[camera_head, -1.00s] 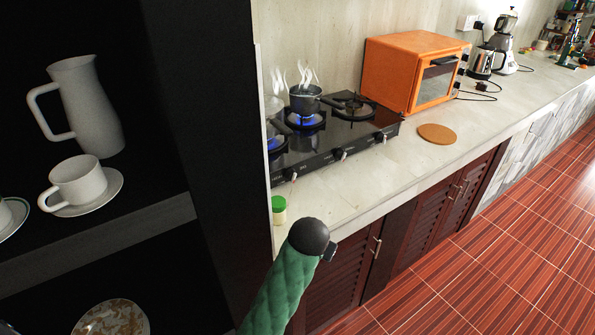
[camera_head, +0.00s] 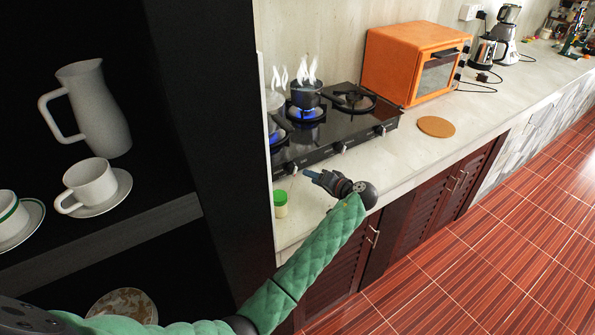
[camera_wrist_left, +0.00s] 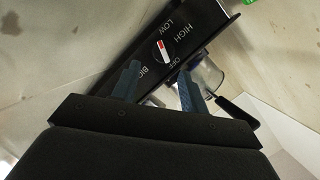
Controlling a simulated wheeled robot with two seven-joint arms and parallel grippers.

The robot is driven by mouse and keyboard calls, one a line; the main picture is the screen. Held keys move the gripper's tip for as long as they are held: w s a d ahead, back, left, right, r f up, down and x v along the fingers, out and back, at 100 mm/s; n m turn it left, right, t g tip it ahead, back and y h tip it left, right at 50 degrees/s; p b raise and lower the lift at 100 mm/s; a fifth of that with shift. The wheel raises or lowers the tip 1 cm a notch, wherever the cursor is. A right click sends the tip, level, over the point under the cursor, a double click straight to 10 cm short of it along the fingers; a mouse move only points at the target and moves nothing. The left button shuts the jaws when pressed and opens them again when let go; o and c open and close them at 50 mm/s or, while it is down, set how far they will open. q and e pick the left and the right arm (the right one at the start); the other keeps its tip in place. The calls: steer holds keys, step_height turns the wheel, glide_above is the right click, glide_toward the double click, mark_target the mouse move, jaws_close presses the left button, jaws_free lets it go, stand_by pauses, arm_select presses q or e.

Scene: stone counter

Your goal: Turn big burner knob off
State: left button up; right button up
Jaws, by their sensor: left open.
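The black stove front panel carries three knobs in the head view: a left knob (camera_head: 292,168), a middle knob (camera_head: 343,147) and a right knob (camera_head: 381,130). My left gripper (camera_head: 308,174) is open, its fingers pointing left close to the left knob. The left wrist view shows the panel labels BIG, OFF, HIGH and LOW around a small red-and-white mark (camera_wrist_left: 163,48), just beyond my open fingers (camera_wrist_left: 158,82). A silver rounded piece (camera_wrist_left: 207,76) with a black bar sits by the right finger; I cannot tell if it is the knob. My right gripper is out of view.
Blue flames show under the steaming pot (camera_head: 306,94) and at the left burner. A green-lidded jar (camera_head: 280,204) stands on the counter near my gripper. A dark shelf unit (camera_head: 215,130) borders the left. An orange oven (camera_head: 410,62) and cork mat (camera_head: 436,127) are right.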

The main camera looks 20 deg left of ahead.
mark_target(297, 170)
arm_select(q)
steer(key=shift+a+r+y, duration=0.15)
steer(key=shift+r+y, duration=0.05)
steer(key=shift+y, duration=0.1)
steer(key=shift+w+a+n+p, duration=0.2)
steer(key=shift+a+n+p, duration=0.1)
steer(key=shift+a+p, duration=0.15)
steer(key=p+x, duration=0.2)
steer(key=x, duration=0.4)
steer(key=shift+p, duration=0.35)
steer(key=shift+w+a+f, duration=0.15)
steer(key=shift+a+f, duration=0.1)
steer(key=shift+a, duration=0.05)
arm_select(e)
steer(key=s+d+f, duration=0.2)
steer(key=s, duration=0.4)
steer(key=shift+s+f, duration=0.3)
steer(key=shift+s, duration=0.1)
arm_select(q)
steer(key=c, duration=0.6)
steer(key=shift+c, duration=0.5)
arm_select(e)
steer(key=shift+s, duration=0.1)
